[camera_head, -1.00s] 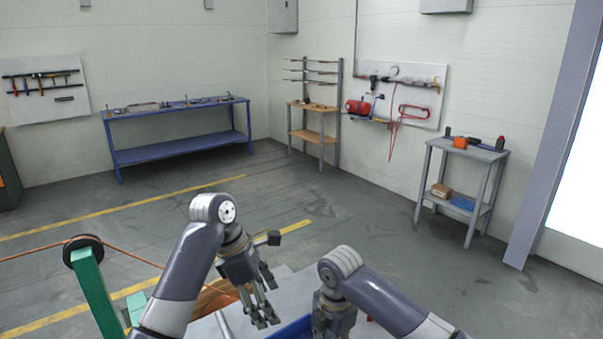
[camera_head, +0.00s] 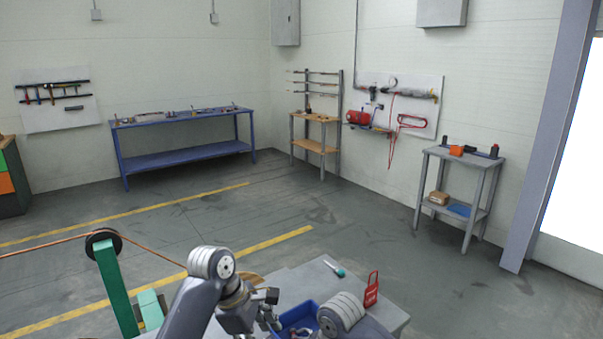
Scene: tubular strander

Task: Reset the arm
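My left arm comes in from the bottom left, and its gripper (camera_head: 268,322) points down at the bottom edge, beside a blue bin (camera_head: 298,313). Its fingertips are small and partly cut off, so I cannot tell whether it is open or shut. Of my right arm only a pale rounded joint shows at the bottom, in front of the bin's right side. My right gripper is out of view. A wheel with a copper-coloured strand (camera_head: 150,251) over it stands on a green post (camera_head: 117,285) at the left.
A grey table (camera_head: 385,308) bears the bin, a red tag-like item (camera_head: 371,290) and a teal-handled tool (camera_head: 334,268). A blue workbench (camera_head: 185,155) and a grey side stand (camera_head: 462,160) stand by the walls. The floor between is clear.

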